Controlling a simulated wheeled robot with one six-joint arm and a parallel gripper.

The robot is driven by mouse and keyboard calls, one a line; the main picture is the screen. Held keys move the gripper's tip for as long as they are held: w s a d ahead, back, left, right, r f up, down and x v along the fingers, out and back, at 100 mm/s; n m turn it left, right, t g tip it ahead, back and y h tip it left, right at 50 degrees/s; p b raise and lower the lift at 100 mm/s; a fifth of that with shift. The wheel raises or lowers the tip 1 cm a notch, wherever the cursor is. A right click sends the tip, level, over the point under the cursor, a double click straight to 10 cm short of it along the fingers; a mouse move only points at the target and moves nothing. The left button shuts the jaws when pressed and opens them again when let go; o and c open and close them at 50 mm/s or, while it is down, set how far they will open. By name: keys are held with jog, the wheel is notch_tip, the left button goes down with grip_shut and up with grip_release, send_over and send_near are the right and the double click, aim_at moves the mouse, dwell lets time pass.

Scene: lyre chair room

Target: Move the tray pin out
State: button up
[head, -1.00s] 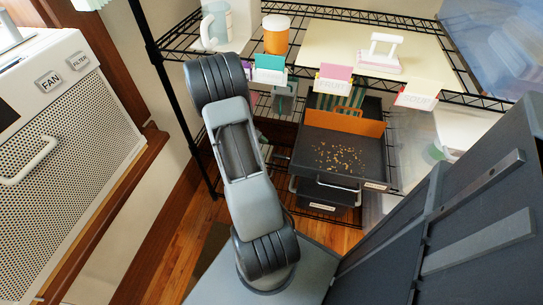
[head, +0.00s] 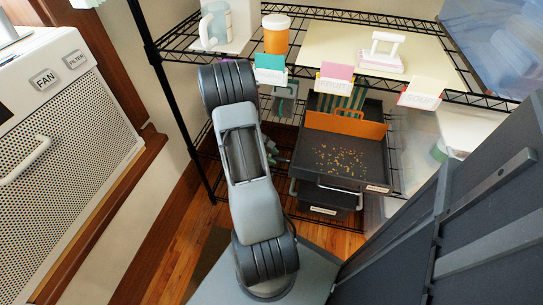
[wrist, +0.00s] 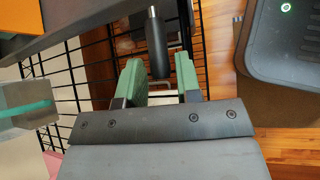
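The tray pin (wrist: 157,47) shows in the wrist view as a black cylindrical grip on a short metal shaft. My gripper (wrist: 158,66) is open, with one green finger on each side of the pin's lower end. I cannot tell whether either finger touches it. In the head view, the dark tray (head: 318,175) with crumbs and an orange back panel sits in the wire rack. Part of my gripper (head: 270,152) shows just left of the tray, mostly hidden behind my arm. The pin is too small to make out there.
A perforated white unit (head: 65,130) stands at left. Wooden floor shows below.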

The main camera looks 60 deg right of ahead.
grip_shut()
jog(key=shift+w+a, duration=0.3)
jog(key=shift+w, duration=0.65)
jog(key=shift+o, duration=0.3)
grip_release()
jog(key=shift+w, duration=0.1)
jog(key=shift+o, duration=1.3)
jog(key=shift+r+p, duration=0.1)
jog(key=shift+p, duration=0.2)
jog(key=p+v, duration=0.3)
jog(key=v, duration=1)
jog(key=shift+a+r+p, duration=0.15)
jog(key=shift+r+p, duration=0.05)
jog(key=shift+p, duration=0.15)
